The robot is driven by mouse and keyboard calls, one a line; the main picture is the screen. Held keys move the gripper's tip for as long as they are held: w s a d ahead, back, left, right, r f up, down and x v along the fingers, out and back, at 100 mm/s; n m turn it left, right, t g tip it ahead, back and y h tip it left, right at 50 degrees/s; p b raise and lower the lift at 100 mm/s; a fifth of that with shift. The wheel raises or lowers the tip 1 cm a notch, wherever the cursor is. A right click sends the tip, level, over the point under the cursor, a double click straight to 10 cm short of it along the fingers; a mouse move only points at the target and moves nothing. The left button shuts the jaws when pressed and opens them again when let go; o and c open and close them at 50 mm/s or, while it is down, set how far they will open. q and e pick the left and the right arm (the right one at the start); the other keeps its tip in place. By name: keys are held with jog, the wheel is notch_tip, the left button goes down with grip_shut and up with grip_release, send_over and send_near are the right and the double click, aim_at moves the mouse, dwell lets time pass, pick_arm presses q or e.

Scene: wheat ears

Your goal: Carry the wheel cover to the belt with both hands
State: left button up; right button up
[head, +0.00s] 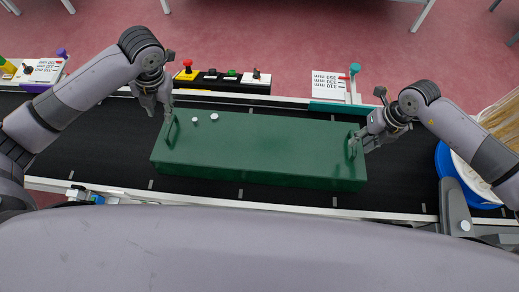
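The wheel cover (262,148) is a long dark green box-like piece with a handle near each end and two small white knobs on top at its left. It is over the black belt, lengthwise along it; I cannot tell if it rests on the belt or hangs just above it. My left gripper (167,109) is at the upper end of the left handle (169,131). My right gripper (358,141) is at the right handle (352,147). The fingers are too small and overlapped to show whether they are closed on the handles.
The belt (405,175) is bare on both sides of the cover. A control box (222,80) with a red button stands behind it. Printed signs (328,85) stand along the far rail. A blue-rimmed round container (447,172) with pale wheat is at the right.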

notch_tip(320, 180, up, 8)
jog(key=d, duration=0.1)
jog(key=shift+d, duration=0.3)
notch_tip(320, 180, up, 16)
jog(key=p, duration=1.1)
jog(key=shift+f, duration=0.2)
dwell(0.6)
